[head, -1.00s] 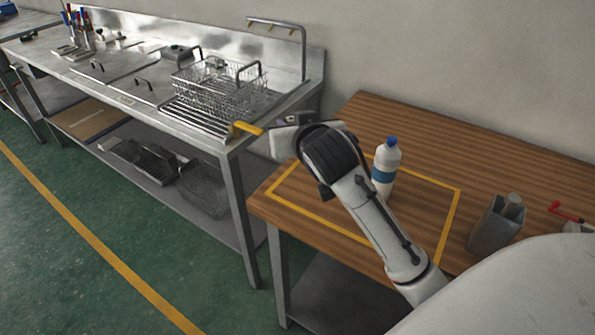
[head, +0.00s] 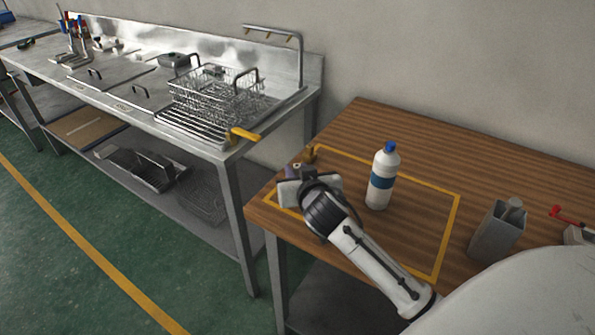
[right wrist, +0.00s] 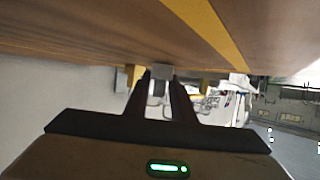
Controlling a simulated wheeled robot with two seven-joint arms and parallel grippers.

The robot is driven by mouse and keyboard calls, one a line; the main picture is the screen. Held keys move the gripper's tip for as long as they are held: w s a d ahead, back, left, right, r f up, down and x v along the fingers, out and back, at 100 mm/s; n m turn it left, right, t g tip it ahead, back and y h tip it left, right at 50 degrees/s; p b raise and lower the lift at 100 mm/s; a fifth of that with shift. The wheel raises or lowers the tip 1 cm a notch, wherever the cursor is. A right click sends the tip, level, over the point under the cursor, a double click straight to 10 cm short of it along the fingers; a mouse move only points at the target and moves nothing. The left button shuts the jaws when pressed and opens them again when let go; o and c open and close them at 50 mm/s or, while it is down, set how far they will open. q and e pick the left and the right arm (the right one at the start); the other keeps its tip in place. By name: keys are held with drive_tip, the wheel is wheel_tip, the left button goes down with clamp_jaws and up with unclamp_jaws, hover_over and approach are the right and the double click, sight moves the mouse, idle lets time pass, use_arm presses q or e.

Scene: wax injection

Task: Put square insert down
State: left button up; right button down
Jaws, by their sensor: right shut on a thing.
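My right gripper (head: 297,176) is low over the left corner of the yellow-outlined area on the wooden table (head: 400,125). In the right wrist view, its two dark fingers (right wrist: 161,80) are shut on a small grey block, the square insert (right wrist: 161,72). The insert is close to the wooden surface; I cannot tell whether it touches. In the head view the gripper and wrist mostly hide it. A small brass-coloured piece (head: 310,153) is just behind the gripper. My left gripper is not in view.
A white bottle with a blue cap (head: 382,180) stands inside the yellow outline, right of the gripper. A grey metal container (head: 497,230) and a red-handled tool (head: 568,213) are farther right. A steel bench with a wire basket (head: 215,97) is at left. The back of the table is clear.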

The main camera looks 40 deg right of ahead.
drive_tip(key=shift+f, duration=0.2)
drive_tip(key=c, duration=1.5)
unclamp_jaws()
drive_tip(key=shift+r, duration=0.1)
drive_tip(key=shift+r, duration=0.25)
drive_tip(key=v, duration=1.2)
drive_tip(key=shift+f, duration=0.1)
